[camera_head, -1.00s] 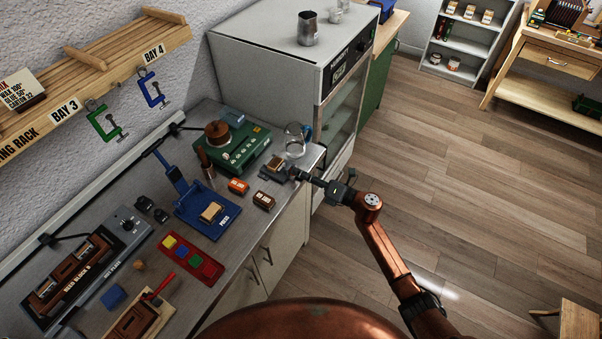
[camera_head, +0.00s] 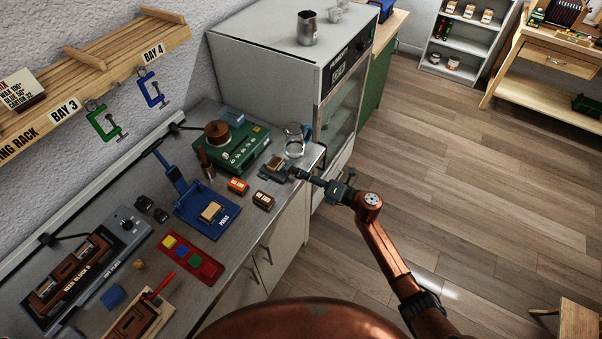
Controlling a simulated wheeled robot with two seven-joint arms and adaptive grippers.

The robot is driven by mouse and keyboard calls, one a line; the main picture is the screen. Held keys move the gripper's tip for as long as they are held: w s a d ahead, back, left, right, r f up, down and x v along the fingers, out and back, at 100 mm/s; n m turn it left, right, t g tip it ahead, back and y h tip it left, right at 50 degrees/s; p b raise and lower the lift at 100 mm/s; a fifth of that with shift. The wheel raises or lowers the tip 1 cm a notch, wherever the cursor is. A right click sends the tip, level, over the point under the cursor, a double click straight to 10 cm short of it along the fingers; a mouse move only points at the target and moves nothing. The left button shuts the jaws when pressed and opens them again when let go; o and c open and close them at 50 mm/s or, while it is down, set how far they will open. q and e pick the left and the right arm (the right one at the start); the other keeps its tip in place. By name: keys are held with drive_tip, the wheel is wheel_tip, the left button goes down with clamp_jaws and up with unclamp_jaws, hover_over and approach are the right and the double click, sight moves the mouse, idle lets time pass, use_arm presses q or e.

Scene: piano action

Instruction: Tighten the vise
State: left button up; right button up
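The vise (camera_head: 272,173) is a small dark grey device near the right end of the grey workbench. A small brown wooden block (camera_head: 276,162) sits in or on it. My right gripper (camera_head: 297,174) reaches in from the right, with its fingertips at the right side of the vise, where the handle would be. The fingertips are small and dark against the vise, so whether they are closed on anything cannot be told. My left gripper is out of view.
Close by are a glass jug (camera_head: 294,145), a green machine (camera_head: 236,148), an orange box (camera_head: 238,186) and a brown box (camera_head: 263,200). A blue press (camera_head: 208,212) stands to the left. A white cabinet (camera_head: 270,60) rises behind the bench. The wooden floor (camera_head: 450,200) is open on the right.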

drive_tip(key=v, duration=0.8)
